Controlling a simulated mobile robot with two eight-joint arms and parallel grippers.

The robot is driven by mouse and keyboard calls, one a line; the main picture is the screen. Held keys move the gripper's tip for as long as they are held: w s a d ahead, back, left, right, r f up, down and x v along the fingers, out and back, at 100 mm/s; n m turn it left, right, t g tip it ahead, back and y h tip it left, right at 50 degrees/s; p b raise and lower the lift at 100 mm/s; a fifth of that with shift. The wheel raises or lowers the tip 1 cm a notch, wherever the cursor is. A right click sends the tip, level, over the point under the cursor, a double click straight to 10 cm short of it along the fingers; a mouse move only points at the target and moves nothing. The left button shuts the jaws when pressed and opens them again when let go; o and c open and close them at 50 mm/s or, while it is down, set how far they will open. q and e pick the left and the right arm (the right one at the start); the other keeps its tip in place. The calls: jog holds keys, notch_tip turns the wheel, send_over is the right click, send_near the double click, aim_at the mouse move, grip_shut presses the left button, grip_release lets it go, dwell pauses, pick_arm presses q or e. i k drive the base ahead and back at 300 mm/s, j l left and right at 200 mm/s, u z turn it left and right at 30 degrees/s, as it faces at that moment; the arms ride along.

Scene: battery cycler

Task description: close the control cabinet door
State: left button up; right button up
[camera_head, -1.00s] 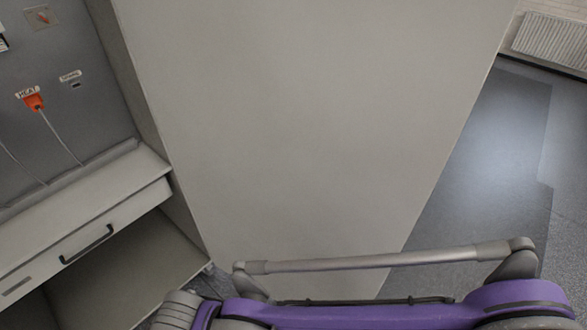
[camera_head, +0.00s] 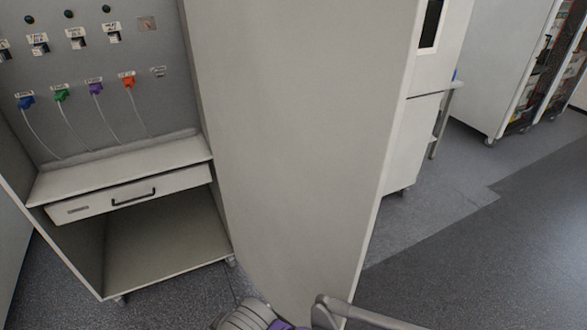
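The control cabinet door (camera_head: 290,130) is a large plain beige panel. It stands open, swung out from the right side of the cabinet toward me. The control cabinet (camera_head: 105,85) is at the left, with its grey panel and lower compartment exposed. A purple and grey part of my own arm shows at the bottom, in front of the door's lower edge. Neither gripper's fingers are in the picture. I cannot tell whether the arm touches the door.
Blue, green, purple and orange plugs (camera_head: 128,82) with cables sit on the cabinet panel above a shelf and a drawer (camera_head: 130,193). A white cabinet (camera_head: 408,140) stands behind the door at the right. Grey floor (camera_head: 450,260) is clear at the lower right.

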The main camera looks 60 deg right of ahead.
aim_at(303, 102)
jog(key=k+l, duration=0.85)
jog(key=l, duration=0.2)
jog(key=k+l, duration=0.15)
jog(key=l, duration=0.2)
jog(key=k+l, duration=0.15)
jog(key=l, duration=1.2)
